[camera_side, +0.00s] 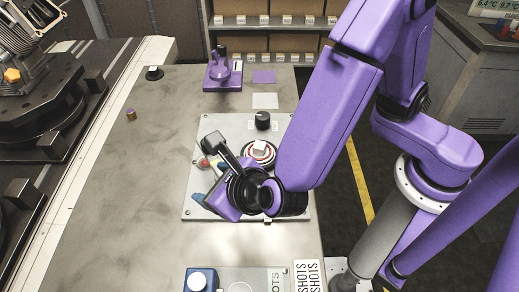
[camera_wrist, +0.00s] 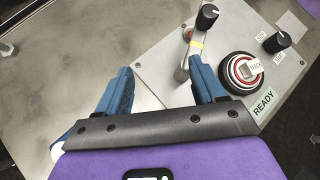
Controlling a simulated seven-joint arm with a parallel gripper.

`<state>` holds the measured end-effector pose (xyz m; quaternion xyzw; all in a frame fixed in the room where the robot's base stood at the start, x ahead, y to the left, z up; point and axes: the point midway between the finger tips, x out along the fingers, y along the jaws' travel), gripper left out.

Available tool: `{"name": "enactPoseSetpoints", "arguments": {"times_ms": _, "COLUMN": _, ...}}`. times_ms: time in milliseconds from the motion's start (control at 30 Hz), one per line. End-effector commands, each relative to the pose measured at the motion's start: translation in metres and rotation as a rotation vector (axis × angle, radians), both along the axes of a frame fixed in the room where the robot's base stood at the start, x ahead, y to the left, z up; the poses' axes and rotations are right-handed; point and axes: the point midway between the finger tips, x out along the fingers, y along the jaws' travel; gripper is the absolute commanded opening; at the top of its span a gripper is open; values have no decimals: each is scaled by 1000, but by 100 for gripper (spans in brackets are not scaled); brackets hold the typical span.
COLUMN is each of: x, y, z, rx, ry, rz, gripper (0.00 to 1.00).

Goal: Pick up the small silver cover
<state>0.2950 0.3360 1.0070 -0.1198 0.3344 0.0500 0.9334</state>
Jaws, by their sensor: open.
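A small pale grey-silver block (camera_side: 260,147) sits on a red-and-white ringed dial on the control panel; it may be the silver cover. In the wrist view this block (camera_wrist: 250,68) carries a small label and lies right of my fingers. My gripper (camera_wrist: 160,66) has blue fingers spread wide with nothing between them. In the side view my gripper (camera_side: 207,182) hangs over the panel's left part, left of and nearer the camera than the dial. My wrist hides part of the panel there. I cannot tell its exact height.
A black-knobbed lever (camera_wrist: 190,48) rises close to my right finger. A black knob (camera_side: 263,120) stands behind the dial. The panel (camera_side: 293,203) lies on a grey table (camera_side: 110,210), mostly clear at left. A blue box (camera_side: 201,280) stands in front; a purple fixture (camera_side: 222,74) stands behind.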

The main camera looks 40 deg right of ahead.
Motion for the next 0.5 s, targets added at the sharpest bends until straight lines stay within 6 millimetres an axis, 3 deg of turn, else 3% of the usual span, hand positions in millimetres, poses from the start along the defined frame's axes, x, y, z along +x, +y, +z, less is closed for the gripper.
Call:
{"name": "enactPoseSetpoints", "arguments": {"times_ms": 100, "x": -15, "y": -24, "z": -13, "rx": 46, "ry": -84, "rz": -345, "gripper": 69}}
{"name": "enactPoseSetpoints", "arguments": {"times_ms": 200, "x": -32, "y": -44, "z": -16, "rx": 75, "ry": -182, "rz": -579, "gripper": 69}}
{"name": "enactPoseSetpoints", "arguments": {"times_ms": 333, "x": -52, "y": -61, "z": -16, "rx": 93, "ry": -297, "rz": -771, "gripper": 69}}
{"name": "enactPoseSetpoints", "arguments": {"times_ms": 500, "x": -60, "y": -72, "z": -15, "rx": 101, "ry": -364, "rz": -863, "gripper": 69}}
